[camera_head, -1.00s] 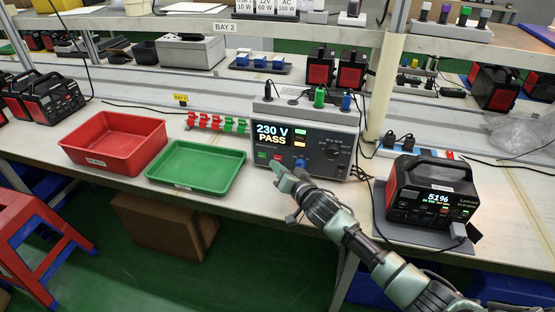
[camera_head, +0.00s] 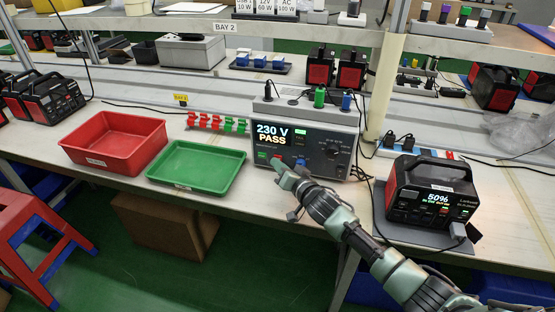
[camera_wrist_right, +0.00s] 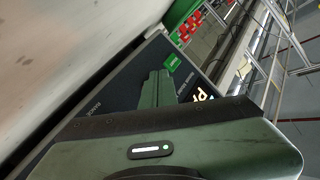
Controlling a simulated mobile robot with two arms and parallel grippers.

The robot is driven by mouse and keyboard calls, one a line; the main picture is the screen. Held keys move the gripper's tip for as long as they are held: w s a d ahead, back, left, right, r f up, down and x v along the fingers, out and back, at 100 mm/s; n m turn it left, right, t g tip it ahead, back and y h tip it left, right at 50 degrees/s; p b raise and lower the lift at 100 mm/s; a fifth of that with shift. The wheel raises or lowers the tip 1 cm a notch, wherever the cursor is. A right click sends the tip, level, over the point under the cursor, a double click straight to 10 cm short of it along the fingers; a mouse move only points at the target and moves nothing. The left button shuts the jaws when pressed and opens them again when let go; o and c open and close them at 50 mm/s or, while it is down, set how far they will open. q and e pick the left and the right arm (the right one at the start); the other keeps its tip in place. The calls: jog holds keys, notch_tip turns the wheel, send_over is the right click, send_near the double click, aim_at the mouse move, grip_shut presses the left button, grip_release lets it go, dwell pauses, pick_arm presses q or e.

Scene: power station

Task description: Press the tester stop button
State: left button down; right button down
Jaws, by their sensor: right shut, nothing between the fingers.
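The tester (camera_head: 315,122) is a dark-fronted box with a light top on the bench. Its screen (camera_head: 271,134) reads "230 V PASS". A green button (camera_head: 262,155) is at the lower left of its front, and it also shows in the wrist view (camera_wrist_right: 171,62). A small red patch, which looks like the stop button (camera_head: 276,158), shows just above my right gripper (camera_head: 280,167). The right gripper is shut and empty, its tips at the tester's lower front. In the wrist view its fingers (camera_wrist_right: 157,88) cover the red button. Contact cannot be told. My left gripper is out of view.
A green tray (camera_head: 196,187) and a red bin (camera_head: 113,166) stand left of the tester. Red and green clips (camera_head: 217,123) lie behind the tray.

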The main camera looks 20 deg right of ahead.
jog(key=shift+s, duration=0.1)
jog(key=shift+s+a+p, duration=0.3)
jog(key=shift+s+p, duration=0.05)
jog(key=shift+s, duration=0.05)
jog(key=shift+s+a, duration=0.2)
jog(key=shift+s+a+r+p, duration=0.1)
jog(key=shift+s+a+p, duration=0.3)
jog(key=shift+s, duration=0.2)
jog(key=shift+s+a+r+p, duration=0.1)
jog(key=shift+s+a+p, duration=0.2)
jog(key=shift+s+p, duration=0.25)
jog(key=shift+s+a+f+p, duration=0.1)
jog(key=shift+s+a+p, duration=0.1)
jog(key=shift+s+a, duration=0.3)
jog(key=shift+s+a+p, duration=0.2)
jog(key=shift+s+a, duration=0.05)
jog(key=shift+s, duration=0.3)
jog(key=shift+s+f, duration=0.1)
jog(key=shift+f, duration=0.05)
